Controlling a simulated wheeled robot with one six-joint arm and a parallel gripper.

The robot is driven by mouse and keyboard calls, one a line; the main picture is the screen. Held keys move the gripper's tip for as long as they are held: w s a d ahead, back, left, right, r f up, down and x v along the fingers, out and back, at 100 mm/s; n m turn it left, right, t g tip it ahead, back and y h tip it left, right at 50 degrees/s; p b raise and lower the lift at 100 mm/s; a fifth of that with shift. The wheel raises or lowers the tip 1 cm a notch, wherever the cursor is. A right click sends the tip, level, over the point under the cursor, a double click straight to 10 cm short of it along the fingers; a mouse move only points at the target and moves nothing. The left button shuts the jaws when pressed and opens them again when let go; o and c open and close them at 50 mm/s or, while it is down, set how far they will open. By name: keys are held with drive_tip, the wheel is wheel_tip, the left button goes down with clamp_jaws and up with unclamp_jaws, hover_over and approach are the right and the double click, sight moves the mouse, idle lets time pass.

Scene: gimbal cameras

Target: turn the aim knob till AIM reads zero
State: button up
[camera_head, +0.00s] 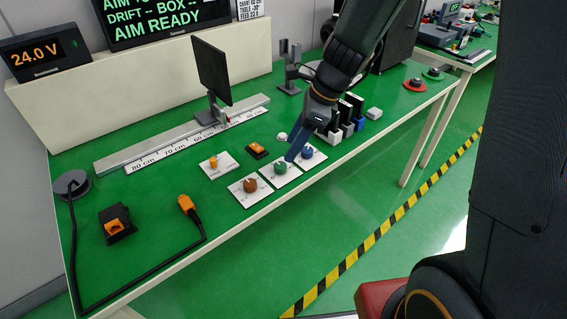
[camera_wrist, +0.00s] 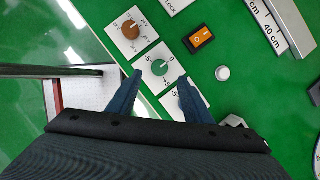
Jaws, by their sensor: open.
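Three knobs stand in a row on white dial plates near the bench's front edge: a brown knob (camera_head: 250,185), a green knob (camera_head: 281,168) and a blue knob (camera_head: 307,152). I cannot read which one is the aim knob. In the wrist view the brown knob (camera_wrist: 130,29) and the green knob (camera_wrist: 160,67) show, the green one on a numbered scale. My gripper (camera_wrist: 160,78) is open, its fingertips either side of the green knob's plate in that view. Whether it touches the knob is unclear. The blue knob is hidden there. A screen (camera_head: 155,22) reads "AIM READY" and "DRIFT - BOX --"; its top line is cut off.
An orange rocker switch (camera_head: 257,149) and a white button (camera_head: 282,136) sit behind the knobs. A ruled rail (camera_head: 150,155) with a dark upright panel (camera_head: 211,70) runs further back. A 24.0 V display (camera_head: 45,55) stands left. A black cable (camera_head: 135,285) lies at front left.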

sight(280, 164)
drive_tip(key=x, duration=0.7)
drive_tip(key=shift+f, duration=0.15)
drive_tip(key=c, duration=1.1)
drive_tip(key=shift+o, duration=0.2)
drive_tip(key=n+g+p, duration=0.1)
drive_tip(key=n, duration=0.1)
drive_tip(key=n+g+p, duration=0.1)
drive_tip(key=n, duration=0.2)
drive_tip(key=shift+w+n+p, duration=0.2)
drive_tip(key=shift+n+p, duration=0.1)
drive_tip(key=n, duration=0.2)
drive_tip(key=n+g+h+p, duration=0.1)
drive_tip(key=n, duration=0.1)
drive_tip(key=n+g, duration=0.1)
drive_tip(key=n, duration=0.1)
drive_tip(key=shift+w+a+h, duration=0.15)
drive_tip(key=shift+w+h, duration=0.1)
drive_tip(key=shift+h, duration=0.15)
drive_tip(key=shift+n, duration=0.4)
